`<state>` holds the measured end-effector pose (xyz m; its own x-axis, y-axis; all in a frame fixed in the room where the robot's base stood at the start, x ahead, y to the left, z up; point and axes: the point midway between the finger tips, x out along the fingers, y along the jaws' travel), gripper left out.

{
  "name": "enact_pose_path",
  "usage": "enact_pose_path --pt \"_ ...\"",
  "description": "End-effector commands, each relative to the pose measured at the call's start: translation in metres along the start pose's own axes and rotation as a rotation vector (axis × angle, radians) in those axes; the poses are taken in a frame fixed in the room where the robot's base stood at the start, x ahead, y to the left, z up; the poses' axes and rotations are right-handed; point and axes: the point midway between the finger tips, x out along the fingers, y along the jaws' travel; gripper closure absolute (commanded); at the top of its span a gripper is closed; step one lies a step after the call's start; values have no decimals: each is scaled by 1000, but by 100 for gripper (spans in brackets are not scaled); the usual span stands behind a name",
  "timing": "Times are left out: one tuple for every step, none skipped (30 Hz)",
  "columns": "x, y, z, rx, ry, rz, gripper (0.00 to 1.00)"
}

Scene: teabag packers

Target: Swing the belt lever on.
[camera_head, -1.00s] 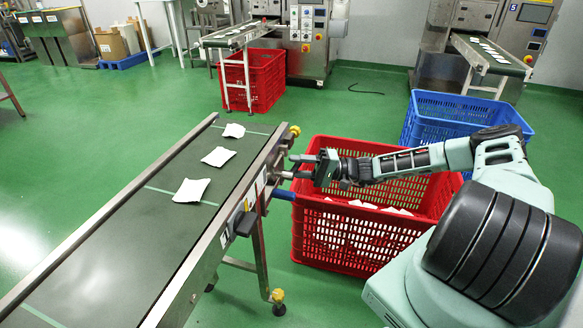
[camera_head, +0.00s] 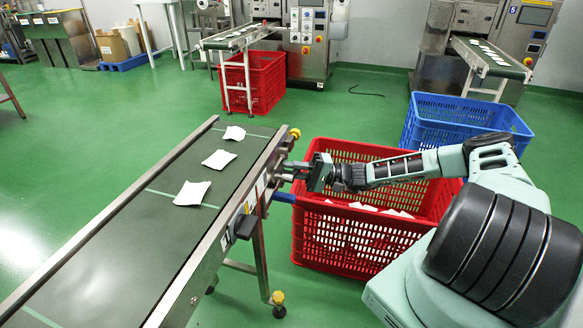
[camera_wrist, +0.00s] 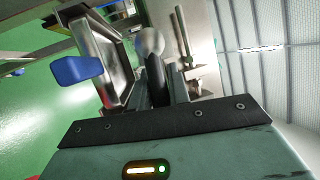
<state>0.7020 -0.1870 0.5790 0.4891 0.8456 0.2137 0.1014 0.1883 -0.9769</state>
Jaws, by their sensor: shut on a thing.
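My gripper (camera_head: 292,170) is at the side of the near belt conveyor (camera_head: 130,230), close to its far end. In the wrist view its two fingers (camera_wrist: 159,85) are closed around a dark lever with a grey ball-shaped knob (camera_wrist: 150,42); I take this for the belt lever. The fingers hide part of it, and in the head view it is too small and covered to make out. A blue handle (camera_head: 284,197) sticks out from the conveyor side below the fingers; it also shows in the wrist view (camera_wrist: 77,70), apart from them.
A red crate (camera_head: 345,240) holding white packets stands under my forearm, right beside the conveyor. A blue crate (camera_head: 430,125) stands behind it. Several white packets (camera_head: 192,193) lie on the belt. Green floor is open to the left.

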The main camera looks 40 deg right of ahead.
Motion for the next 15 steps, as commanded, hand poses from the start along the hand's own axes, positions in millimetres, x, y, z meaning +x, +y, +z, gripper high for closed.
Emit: enact_pose_path --pt "0 0 0 11 3 -3 100" --pt "-1 0 0 11 3 -3 100" --pt "-1 1 0 11 3 -2 100" --pt "-1 1 0 11 3 -2 100" --pt "-1 1 0 11 3 -2 100" --pt "-1 1 0 11 3 -2 100" --pt "-1 1 0 11 3 -2 100" --pt "-1 1 0 11 3 -2 74" --pt "-1 1 0 11 3 -1 63" --pt "-1 1 0 11 3 -1 60" --pt "-1 1 0 11 3 -1 60" --pt "-1 1 0 10 3 -2 60" --pt "-1 1 0 10 3 -2 60" --pt "-1 1 0 10 3 -2 60" --pt "-1 1 0 10 3 -2 60"
